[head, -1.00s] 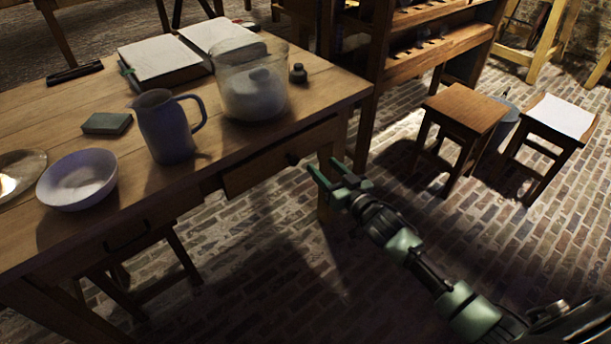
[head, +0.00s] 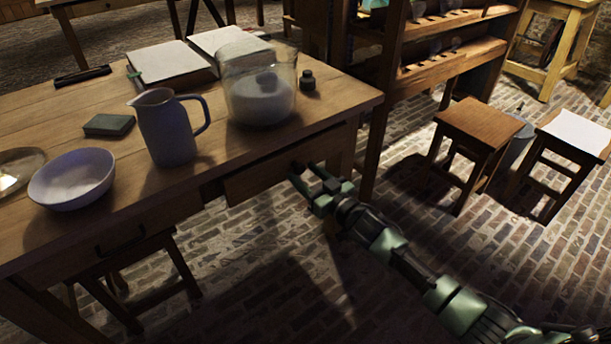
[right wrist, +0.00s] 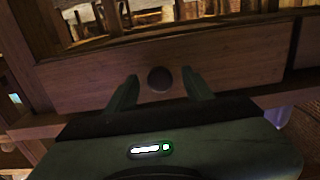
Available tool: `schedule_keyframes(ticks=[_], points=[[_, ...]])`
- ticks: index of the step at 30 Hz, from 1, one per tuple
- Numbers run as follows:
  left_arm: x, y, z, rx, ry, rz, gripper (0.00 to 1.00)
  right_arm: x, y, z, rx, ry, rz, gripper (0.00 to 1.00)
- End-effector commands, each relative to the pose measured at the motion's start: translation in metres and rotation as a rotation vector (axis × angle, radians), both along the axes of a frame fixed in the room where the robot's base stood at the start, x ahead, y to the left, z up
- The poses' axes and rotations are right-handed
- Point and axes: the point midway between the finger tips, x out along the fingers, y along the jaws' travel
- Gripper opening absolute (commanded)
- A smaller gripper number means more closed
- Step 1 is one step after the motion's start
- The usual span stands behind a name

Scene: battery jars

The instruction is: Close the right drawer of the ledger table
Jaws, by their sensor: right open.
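The ledger table (head: 100,215) is wooden and fills the left of the head view. Its right drawer (head: 250,182) has a wooden front that stands out a little from the table edge. In the right wrist view the drawer front (right wrist: 225,58) spans the picture, with a dark gap above it and a round dark knob (right wrist: 160,78) in its middle. My right gripper (head: 308,180) is at the drawer front. In the right wrist view its open fingers (right wrist: 160,88) stand on either side of the knob, apart from it. My left gripper is not in view.
On the tabletop are a glass jar (head: 258,95), a blue pitcher (head: 165,130), a white bowl (head: 72,180), an open book (head: 170,62) and a small ink bottle (head: 308,80). A stool (head: 478,125) stands on the brick floor at right.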

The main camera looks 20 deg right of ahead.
Motion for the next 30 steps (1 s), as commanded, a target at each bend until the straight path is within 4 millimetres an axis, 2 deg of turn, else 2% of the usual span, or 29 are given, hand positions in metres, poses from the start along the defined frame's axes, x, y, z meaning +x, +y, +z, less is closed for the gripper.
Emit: schedule_keyframes(ticks=[7, 12, 13, 30], points=[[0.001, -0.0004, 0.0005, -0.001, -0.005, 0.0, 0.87, 0.0007, 0.0004, 0.0003, 0.0, 0.0, 0.0, 0.52], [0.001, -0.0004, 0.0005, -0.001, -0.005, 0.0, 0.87, 0.0006, 0.0002, 0.0003, 0.0, 0.0, 0.0, 0.05], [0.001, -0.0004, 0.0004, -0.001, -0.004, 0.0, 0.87, 0.0005, 0.0003, 0.0003, 0.0, 0.0, 0.0, 0.0], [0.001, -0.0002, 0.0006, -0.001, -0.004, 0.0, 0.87, 0.0003, 0.0005, 0.0001, 0.0, 0.0, 0.001, 0.0]])
